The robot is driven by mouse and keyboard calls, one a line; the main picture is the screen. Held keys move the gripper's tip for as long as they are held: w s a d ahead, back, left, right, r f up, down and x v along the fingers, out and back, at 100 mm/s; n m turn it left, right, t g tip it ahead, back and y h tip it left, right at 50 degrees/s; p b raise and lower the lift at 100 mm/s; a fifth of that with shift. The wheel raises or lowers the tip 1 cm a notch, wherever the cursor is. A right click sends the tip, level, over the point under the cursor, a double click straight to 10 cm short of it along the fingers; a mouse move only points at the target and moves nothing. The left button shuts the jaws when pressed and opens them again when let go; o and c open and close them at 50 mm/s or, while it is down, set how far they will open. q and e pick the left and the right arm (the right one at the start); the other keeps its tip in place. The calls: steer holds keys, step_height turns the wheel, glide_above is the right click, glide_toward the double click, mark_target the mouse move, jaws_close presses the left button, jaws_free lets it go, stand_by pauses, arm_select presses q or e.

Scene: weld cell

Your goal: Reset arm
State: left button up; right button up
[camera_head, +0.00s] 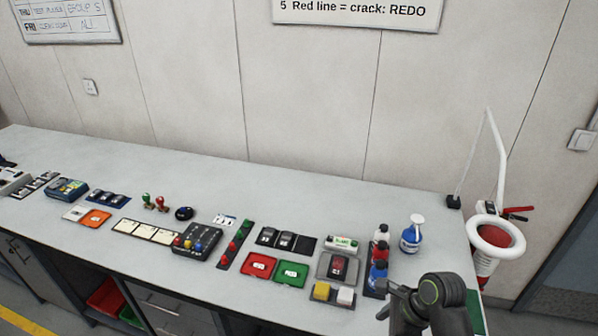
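My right arm comes in at the bottom right, dark grey with a green ring on a joint. Its gripper end (392,302) is small and partly cut by the frame, in front of the bench's near edge. I cannot tell whether its fingers are open or shut, and no held object shows. My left arm and gripper are not in view. The long grey bench (150,165) runs along the wall.
The bench's back strip is clear.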

steer(key=s+d+n+t+h, duration=0.1)
steer(key=s+d+n+h, duration=0.1)
steer(key=s+d+n, duration=0.35)
steer(key=s+d+n+t+h, duration=0.1)
steer(key=s+d+n+h, duration=0.1)
steer(key=s+n, duration=0.65)
steer(key=s+d+n+t+h, duration=0.1)
steer(key=s+d+n+h, duration=0.1)
steer(key=s+d+n, duration=0.35)
step_height(320, 180, down, 32)
steer(key=s+g+b, duration=0.2)
steer(key=b, duration=0.5)
arm_select(q)
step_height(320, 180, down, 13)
steer(key=b, duration=0.5)
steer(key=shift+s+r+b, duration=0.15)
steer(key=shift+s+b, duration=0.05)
steer(key=shift+b, duration=0.1)
arm_select(e)
steer(key=s+f, duration=0.7)
steer(key=f, duration=0.3)
steer(key=s+a+f+g, duration=0.1)
steer(key=s+f, duration=0.7)
steer(key=f, duration=0.2)
steer(key=shift+f+n+y, duration=0.25)
steer(key=shift+n+y, duration=0.15)
steer(key=shift+n, duration=0.05)
steer(key=shift+o, duration=0.5)
